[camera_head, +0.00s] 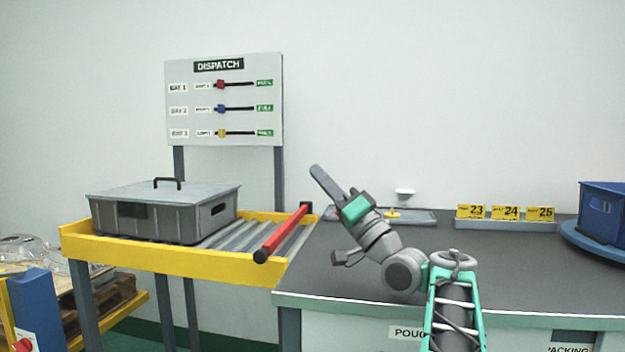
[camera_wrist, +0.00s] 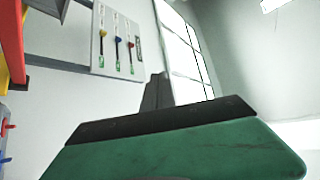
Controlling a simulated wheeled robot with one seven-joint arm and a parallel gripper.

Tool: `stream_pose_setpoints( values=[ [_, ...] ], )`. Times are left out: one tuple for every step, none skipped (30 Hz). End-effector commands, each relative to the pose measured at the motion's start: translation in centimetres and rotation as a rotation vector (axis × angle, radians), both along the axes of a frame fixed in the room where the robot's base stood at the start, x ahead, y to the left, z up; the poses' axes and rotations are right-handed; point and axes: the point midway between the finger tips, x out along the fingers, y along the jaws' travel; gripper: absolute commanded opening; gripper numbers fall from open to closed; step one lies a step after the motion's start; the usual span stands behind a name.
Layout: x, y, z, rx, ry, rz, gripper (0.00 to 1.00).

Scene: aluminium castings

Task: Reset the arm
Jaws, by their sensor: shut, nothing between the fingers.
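My gripper (camera_head: 318,172) is raised above the left part of the dark worktop (camera_head: 500,265) in the head view, pointing up and to the left. Its fingers are together and hold nothing. In the wrist view the shut fingers (camera_wrist: 158,90) stick up from the green and black gripper body, with the wall behind them. My arm is folded above the worktop and touches nothing that I can see.
A grey lidded crate (camera_head: 160,222) sits on the yellow roller conveyor (camera_head: 170,262), with a red bar (camera_head: 283,235) across its right end. The dispatch board (camera_head: 224,100) stands behind. Yellow number cards (camera_head: 505,212) and a blue bin (camera_head: 603,210) are at right. The worktop middle is clear.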

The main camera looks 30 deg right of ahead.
Motion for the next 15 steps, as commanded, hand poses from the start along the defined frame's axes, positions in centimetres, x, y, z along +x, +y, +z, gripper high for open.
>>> stream_pose_setpoints(
  values=[
    [0.0, 0.0, 0.1, 0.000, 0.000, 0.000, 0.00],
    [0.0, 0.0, 0.1, 0.000, 0.000, 0.000, 0.00],
    [0.0, 0.0, 0.1, 0.000, 0.000, 0.000, 0.00],
    [0.0, 0.0, 0.1, 0.000, 0.000, 0.000, 0.00],
    [0.0, 0.0, 0.1, 0.000, 0.000, 0.000, 0.00],
    [0.0, 0.0, 0.1, 0.000, 0.000, 0.000, 0.00],
    [0.0, 0.1, 0.1, 0.000, 0.000, 0.000, 0.00],
    [0.0, 0.1, 0.1, 0.000, 0.000, 0.000, 0.00],
    [0.1, 0.1, 0.2, -0.001, 0.002, 0.001, 0.00],
    [0.2, 0.3, 0.4, -0.004, 0.006, 0.000, 0.00],
    [0.5, 0.6, 0.6, -0.010, 0.016, -0.003, 0.00],
    [1.1, 1.4, 1.1, -0.025, 0.038, -0.009, 0.00],
    [1.8, 2.1, 1.6, -0.039, 0.065, -0.014, 0.00],
    [2.7, 3.1, 2.0, -0.062, 0.098, -0.024, 0.00],
    [4.0, 4.7, 2.5, -0.096, 0.157, -0.037, 0.00]
  ],
)
